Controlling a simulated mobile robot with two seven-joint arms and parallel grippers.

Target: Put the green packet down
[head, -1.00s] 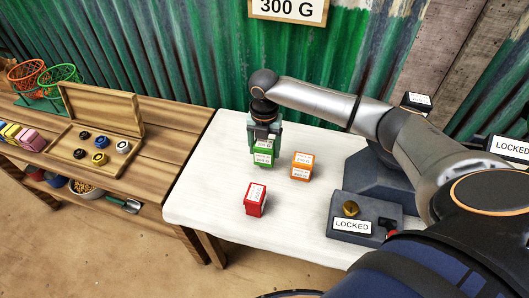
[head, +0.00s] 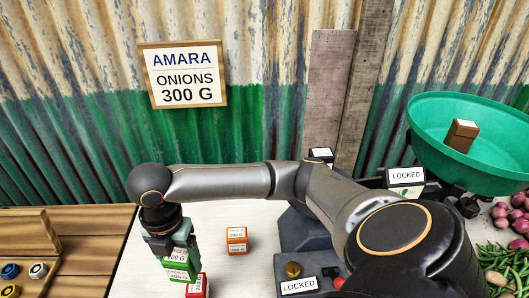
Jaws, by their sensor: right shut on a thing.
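My right gripper (head: 172,246) points down over the white table and is shut on the green packet (head: 179,271), which has a white 100 G label. I cannot tell whether the green packet's underside touches the table. An orange packet (head: 237,245) stands on the table to the right, apart from them. My left gripper is not in view.
The white table (head: 130,275) has clear surface left of the gripper. A grey scale with a LOCKED sign (head: 299,286) and brass knob stands to the right. A green pan (head: 482,130) holds a brown packet (head: 461,134). A wall sign (head: 185,75) reads AMARA ONIONS 300 G.

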